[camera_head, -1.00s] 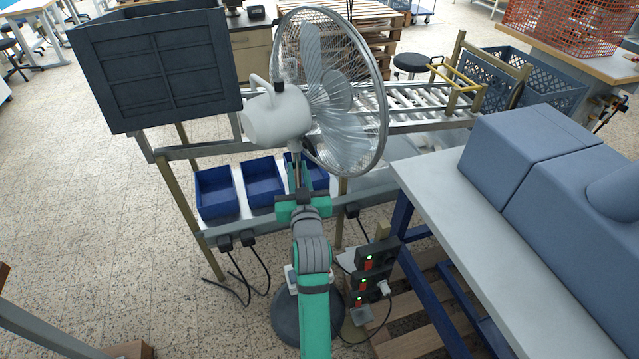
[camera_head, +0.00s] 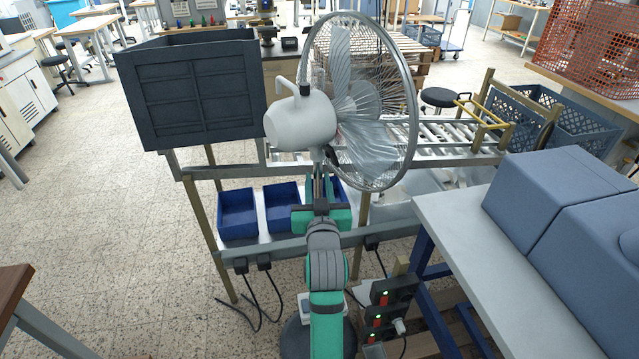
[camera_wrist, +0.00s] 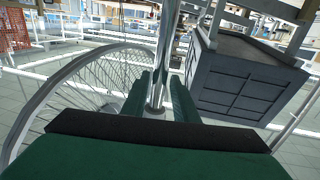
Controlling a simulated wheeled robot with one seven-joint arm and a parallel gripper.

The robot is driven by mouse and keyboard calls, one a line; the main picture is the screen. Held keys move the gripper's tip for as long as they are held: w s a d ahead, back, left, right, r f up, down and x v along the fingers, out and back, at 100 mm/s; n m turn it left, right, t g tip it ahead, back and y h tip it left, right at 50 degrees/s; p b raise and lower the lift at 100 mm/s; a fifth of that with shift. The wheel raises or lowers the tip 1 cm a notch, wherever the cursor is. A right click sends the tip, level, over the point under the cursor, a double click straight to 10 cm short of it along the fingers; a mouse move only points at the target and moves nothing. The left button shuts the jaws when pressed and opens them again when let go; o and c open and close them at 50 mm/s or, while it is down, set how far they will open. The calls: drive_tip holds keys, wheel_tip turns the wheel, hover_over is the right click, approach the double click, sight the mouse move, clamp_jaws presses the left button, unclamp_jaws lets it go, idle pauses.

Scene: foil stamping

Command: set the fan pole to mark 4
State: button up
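The fan has a white motor housing (camera_head: 300,118) and a round wire cage (camera_head: 362,100) in the head view. Its pole (camera_head: 318,180) runs down from the housing; its dark round base (camera_head: 300,338) is partly hidden behind my arm. My green gripper (camera_head: 318,200) is at the pole below the housing. In the wrist view, my gripper (camera_wrist: 160,98) has its two fingers closed in on either side of the shiny pole (camera_wrist: 162,60), apparently gripping it. The fan cage (camera_wrist: 85,90) stands left there. I cannot read any marks on the pole.
A dark crate (camera_head: 190,95) sits on the rack to the left; it also shows in the wrist view (camera_wrist: 245,85). Blue bins (camera_head: 238,213) line the lower shelf. A white-topped table (camera_head: 465,225) with blue-grey blocks stands right. Power sockets (camera_head: 390,300) are near the base.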

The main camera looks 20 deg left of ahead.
drive_tip(key=v, duration=1)
drive_tip(key=shift+s+d, duration=0.15)
drive_tip(key=shift+s, duration=0.25)
drive_tip(key=s+d+f+m+h, duration=0.2)
drive_tip(key=s+d+f, duration=0.3)
drive_tip(key=s+f, duration=0.35)
drive_tip(key=s+d+f+m+h, duration=0.25)
drive_tip(key=s+d+f, duration=0.4)
drive_tip(key=f, duration=0.35)
drive_tip(key=s+d+f+h, duration=0.1)
drive_tip(key=s+d+f, duration=0.1)
drive_tip(key=s, duration=0.9)
drive_tip(key=s+d+f+g+h, duration=0.1)
drive_tip(key=s+d, duration=0.3)
drive_tip(key=s, duration=0.8)
drive_tip(key=shift+f, duration=0.45)
